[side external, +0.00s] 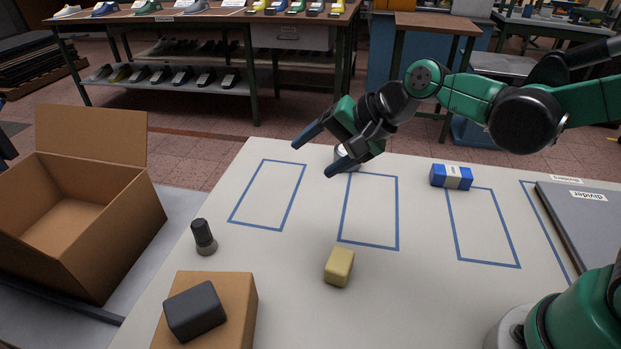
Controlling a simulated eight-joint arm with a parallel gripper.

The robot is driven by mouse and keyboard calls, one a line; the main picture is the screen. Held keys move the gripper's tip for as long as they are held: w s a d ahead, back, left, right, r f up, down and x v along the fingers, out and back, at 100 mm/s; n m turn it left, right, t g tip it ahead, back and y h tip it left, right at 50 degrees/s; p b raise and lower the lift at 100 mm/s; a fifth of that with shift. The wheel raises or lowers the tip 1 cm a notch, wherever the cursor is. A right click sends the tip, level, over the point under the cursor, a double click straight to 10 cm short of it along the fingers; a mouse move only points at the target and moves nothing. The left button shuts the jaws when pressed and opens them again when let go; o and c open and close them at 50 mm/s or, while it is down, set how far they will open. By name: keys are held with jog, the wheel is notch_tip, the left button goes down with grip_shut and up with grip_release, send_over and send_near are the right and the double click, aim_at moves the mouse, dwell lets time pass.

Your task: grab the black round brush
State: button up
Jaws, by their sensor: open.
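The black round brush (203,235) stands upright near the left edge of the white table (290,300). It has a black handle on top and a greyish round lower part. My gripper (318,157) is open, its two blue-tipped fingers apart and pointing left and down. It hangs above the far part of the table, up and to the right of the brush and apart from it. Nothing shows between the fingers. A light, round object (348,156) is partly hidden behind my gripper.
A yellow block (339,267) lies mid-table. A blue-and-white block (451,177) lies at the back right. A dark grey block (195,310) rests on a cardboard box (240,305) in front of the brush. An open carton (90,210) stands left. Grey divider panels (590,225) lie right.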

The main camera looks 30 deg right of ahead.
aim_at(200, 223)
jog(key=w+a+f+m+y, duration=0.2)
jog(key=a+f+m, duration=0.1)
jog(key=a+m, duration=0.1)
jog(key=w+a+f+m+y, duration=0.1)
jog(key=a+f+m+y, duration=0.1)
jog(key=a+m, duration=0.3)
jog(key=w+a+f+m+g+y, duration=0.1)
jog(key=w+a+f+m+y, duration=0.1)
jog(key=a+f+m, duration=0.2)
jog(key=shift+w+a+m+y, duration=0.3)
jog(key=shift+a+m+y, duration=0.15)
jog(key=shift+a, duration=0.3)
jog(key=shift+w+a+f, duration=0.1)
jog(key=shift+a+f, duration=0.15)
jog(key=shift+a, duration=0.05)
jog(key=shift+x, duration=2.5)
grip_shut()
